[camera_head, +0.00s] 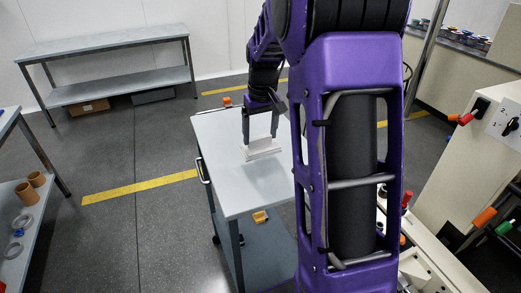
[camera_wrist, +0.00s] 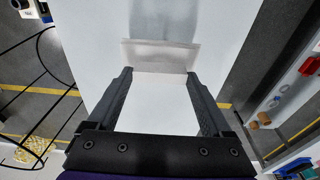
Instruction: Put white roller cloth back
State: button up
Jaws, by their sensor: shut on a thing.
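The white roller cloth (camera_head: 262,150) is a flat, pale folded piece at the fingertips of my gripper (camera_head: 260,140), over the grey top of the cart (camera_head: 225,135). In the wrist view the cloth (camera_wrist: 160,56) spans the gap between the two dark fingers of my gripper (camera_wrist: 159,74), which are shut on it. A soft shadow or reflection shows beside it on the cart top. I cannot tell whether the cloth touches the surface or hangs just above it.
The cart top around the cloth looks bare. An orange item (camera_head: 260,217) is on its lower shelf. A grey bench (camera_head: 110,45) stands at the back left, a shelf with brown cups (camera_head: 27,193) at the left, and a pale machine (camera_head: 470,155) at the right.

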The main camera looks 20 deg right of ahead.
aim_at(260, 147)
notch_tip(260, 147, down, 5)
jog(key=shift+r+b, duration=0.1)
jog(key=shift+b, duration=0.25)
jog(key=o, duration=1)
jog(key=shift+r, duration=0.1)
jog(key=r, duration=0.4)
jog(key=s+r+p, duration=0.1)
jog(key=r, duration=0.3)
jog(key=r+p, duration=0.1)
jog(key=r, duration=0.2)
jog(key=shift+s+r, duration=0.2)
jog(key=shift+r, duration=0.2)
